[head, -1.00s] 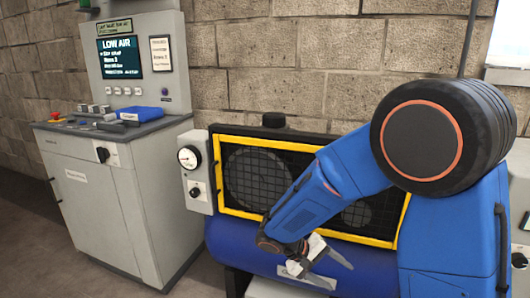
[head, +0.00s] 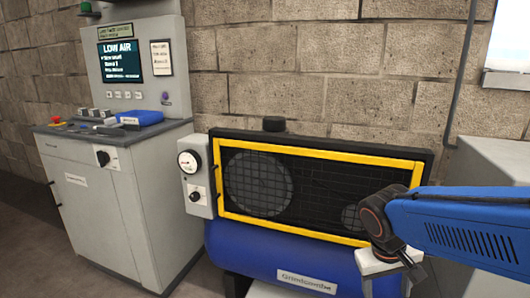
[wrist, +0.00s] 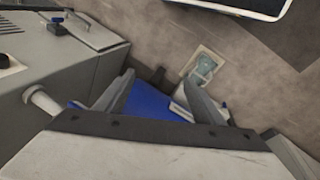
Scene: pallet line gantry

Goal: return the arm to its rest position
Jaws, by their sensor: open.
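My blue arm reaches in from the right edge in the head view. My gripper (head: 400,278) hangs at its end, in front of the lower right corner of the blue compressor (head: 300,268) with the yellow-framed guard. In the wrist view my gripper (wrist: 160,98) has its two grey fingers spread apart. Nothing is held between them. Blue surface shows beyond the fingers. In the head view the fingertips are small and partly hidden by the wrist.
A grey control cabinet (head: 115,215) with a "LOW AIR" screen (head: 121,62) stands at left. A gauge box (head: 196,178) sits on the compressor's left side. A grey cabinet (head: 490,160) stands at right against the block wall. Floor at lower left is clear.

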